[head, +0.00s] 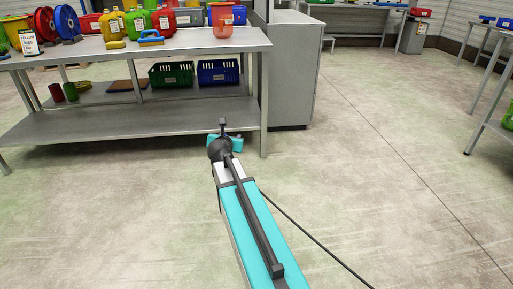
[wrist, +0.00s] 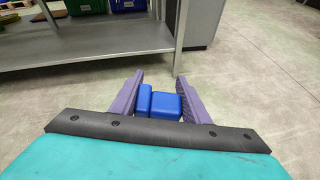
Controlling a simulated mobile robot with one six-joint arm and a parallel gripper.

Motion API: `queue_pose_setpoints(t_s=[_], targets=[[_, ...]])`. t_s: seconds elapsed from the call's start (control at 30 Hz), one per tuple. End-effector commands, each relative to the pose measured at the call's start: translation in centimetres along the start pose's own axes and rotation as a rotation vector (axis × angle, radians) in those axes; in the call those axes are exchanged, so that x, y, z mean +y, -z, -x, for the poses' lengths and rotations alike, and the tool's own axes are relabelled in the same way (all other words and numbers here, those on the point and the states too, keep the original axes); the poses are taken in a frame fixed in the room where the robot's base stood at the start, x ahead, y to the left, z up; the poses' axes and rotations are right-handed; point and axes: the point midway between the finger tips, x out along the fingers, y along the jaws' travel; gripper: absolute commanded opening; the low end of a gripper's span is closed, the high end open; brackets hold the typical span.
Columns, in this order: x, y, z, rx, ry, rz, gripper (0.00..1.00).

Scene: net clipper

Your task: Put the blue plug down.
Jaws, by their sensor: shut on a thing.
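The blue plug (wrist: 165,105) shows in the wrist view as a small blue block with a narrower part on its left side. My gripper (wrist: 159,96) has its two purple fingers on either side of the plug and is shut on it, holding it over the floor in front of the bench. In the head view my teal arm reaches forward to the gripper end, low in front of the bench's right leg. The plug cannot be made out in the head view, where my arm hides it.
A metal bench (head: 150,51) stands ahead, with bottles, reels and a red bucket (head: 222,20) on top. Open floor (head: 390,170) lies right.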

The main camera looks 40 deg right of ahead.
Motion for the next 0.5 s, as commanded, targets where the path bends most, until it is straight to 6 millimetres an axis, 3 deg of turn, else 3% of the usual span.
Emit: queue_pose_setpoints(t_s=[0.03, 0.27, 0.5], targets=[[2.6, -0.9, 1.1, -0.005, -0.054, 0.01, 0.15], [10.3, -3.1, 5.9, 0.016, -0.216, 0.078, 0.15], [18.0, -5.3, 12.1, 0.039, -0.389, 0.151, 0.15]])
